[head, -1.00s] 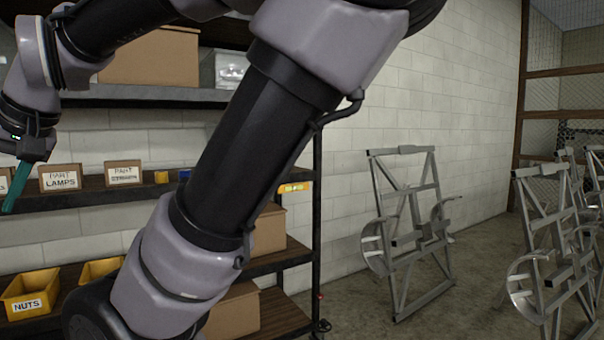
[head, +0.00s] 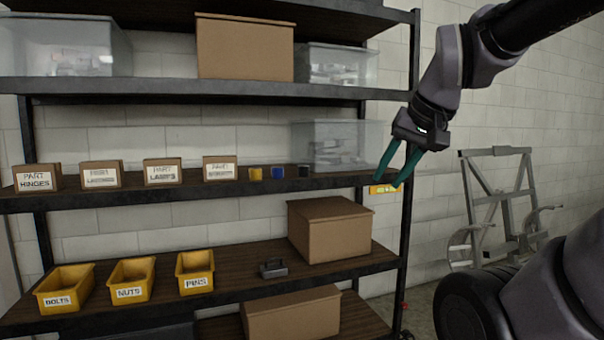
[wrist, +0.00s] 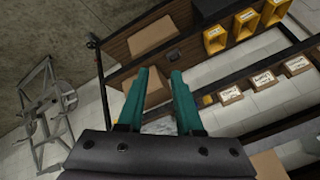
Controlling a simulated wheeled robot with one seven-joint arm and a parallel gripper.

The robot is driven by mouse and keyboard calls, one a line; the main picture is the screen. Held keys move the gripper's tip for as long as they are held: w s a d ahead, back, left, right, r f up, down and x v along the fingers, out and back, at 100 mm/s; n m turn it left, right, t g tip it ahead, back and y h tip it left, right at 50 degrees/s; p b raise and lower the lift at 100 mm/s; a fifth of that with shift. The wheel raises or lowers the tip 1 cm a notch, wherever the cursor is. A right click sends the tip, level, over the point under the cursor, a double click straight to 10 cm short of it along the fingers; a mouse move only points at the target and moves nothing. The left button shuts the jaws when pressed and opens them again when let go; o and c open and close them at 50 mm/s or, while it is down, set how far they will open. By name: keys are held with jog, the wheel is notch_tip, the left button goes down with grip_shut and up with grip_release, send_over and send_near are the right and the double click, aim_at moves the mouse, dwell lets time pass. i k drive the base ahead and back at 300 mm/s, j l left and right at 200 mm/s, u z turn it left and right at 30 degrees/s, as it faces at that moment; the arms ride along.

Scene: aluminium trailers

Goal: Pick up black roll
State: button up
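The small black roll (head: 305,171) stands on the middle shelf, at the right end of a row with a yellow roll (head: 256,174) and a blue roll (head: 278,172). My gripper (head: 391,182) has teal fingers and is in front of the right end of that shelf, to the right of the black roll. The fingers are apart with nothing between them. In the wrist view my gripper (wrist: 162,75) also shows two separated fingers. I cannot make out the black roll in the wrist view.
A clear bin (head: 338,145) stands behind and right of the rolls. Labelled cardboard boxes (head: 162,172) line the shelf to the left. A shelf post (head: 411,200) is close to my gripper. Yellow bins (head: 132,282) and a large carton (head: 330,230) are below.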

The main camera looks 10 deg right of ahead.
aim_at(303, 171)
jog(key=i+u, duration=0.35)
jog(key=i, duration=1.2)
